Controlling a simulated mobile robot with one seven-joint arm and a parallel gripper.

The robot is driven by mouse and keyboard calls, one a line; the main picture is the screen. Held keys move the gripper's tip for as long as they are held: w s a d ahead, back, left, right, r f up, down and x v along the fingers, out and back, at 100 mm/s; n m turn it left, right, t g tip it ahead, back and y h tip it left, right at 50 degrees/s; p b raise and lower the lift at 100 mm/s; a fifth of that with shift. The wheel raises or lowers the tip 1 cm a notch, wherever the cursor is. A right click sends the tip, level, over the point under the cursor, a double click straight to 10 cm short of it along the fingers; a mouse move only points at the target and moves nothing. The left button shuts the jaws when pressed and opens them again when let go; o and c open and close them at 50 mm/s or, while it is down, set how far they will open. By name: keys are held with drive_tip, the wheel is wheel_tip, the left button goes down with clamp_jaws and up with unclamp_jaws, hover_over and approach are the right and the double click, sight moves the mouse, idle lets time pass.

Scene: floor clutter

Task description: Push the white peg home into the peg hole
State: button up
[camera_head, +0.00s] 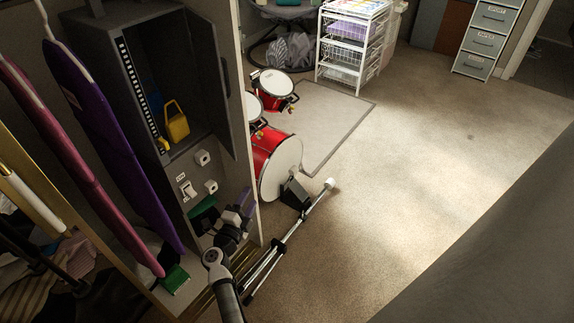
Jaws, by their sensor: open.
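Several small white fittings are on the grey cabinet's lower front in the head view. One is a rounded white piece (202,157), another a rounded white piece (211,186), with a flat white piece (188,189) to their left. I cannot tell which is the white peg, and I cannot make out the peg hole. My arm rises from the bottom edge, and my gripper (235,216) is open beside the cabinet, below and right of these pieces. Its fingertips are small and dark, and I see nothing clearly held between them.
The grey cabinet (95,45) has an open door (212,80) and a yellow container (176,122) inside. Ironing boards (105,130) stand at left. Red drums (280,160) and a metal stand (290,235) lie close right. Carpet (430,150) further right is clear.

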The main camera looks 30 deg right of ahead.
drive_tip(key=d+r+m+g+b, duration=0.4)
drive_tip(key=d+r+m+g, duration=0.2)
drive_tip(key=d, duration=0.7)
drive_tip(key=shift+w+r+g+b, duration=0.15)
drive_tip(key=shift+r+g+b, duration=0.2)
drive_tip(key=shift+r+g, duration=1.5)
drive_tip(key=shift+r+t, duration=0.5)
drive_tip(key=shift+t, duration=0.05)
